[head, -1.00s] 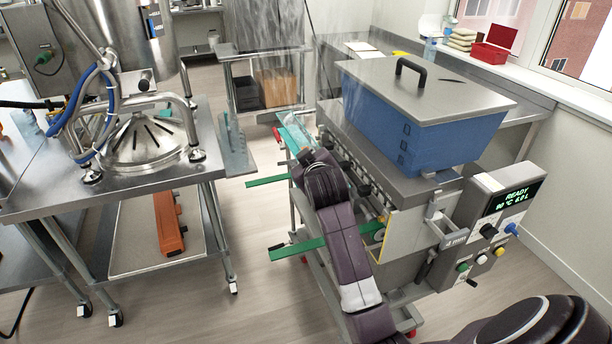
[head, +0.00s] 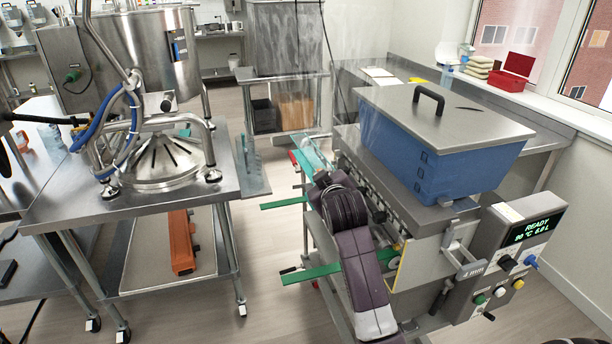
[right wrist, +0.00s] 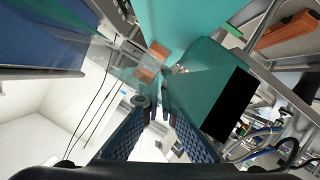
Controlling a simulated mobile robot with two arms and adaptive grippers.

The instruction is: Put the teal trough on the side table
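The teal trough (head: 312,153) shows as a pale teal strip along the far left side of the depositor (head: 400,225), partly hidden by my right arm. In the right wrist view a broad teal surface (right wrist: 205,88), likely the trough, lies just beyond my right gripper (right wrist: 152,101). Its fingertips are close together with a narrow gap; whether they pinch a teal edge is unclear. In the head view that gripper is hidden behind its own arm. Several steel tables show; I cannot tell which is the side table.
Green bars (head: 285,202) stick out left from the depositor. A steel table (head: 130,208) with a kettle stands left, an orange part (head: 182,242) on its lower shelf. A steel table (head: 283,73) stands behind. Floor between left table and depositor is clear.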

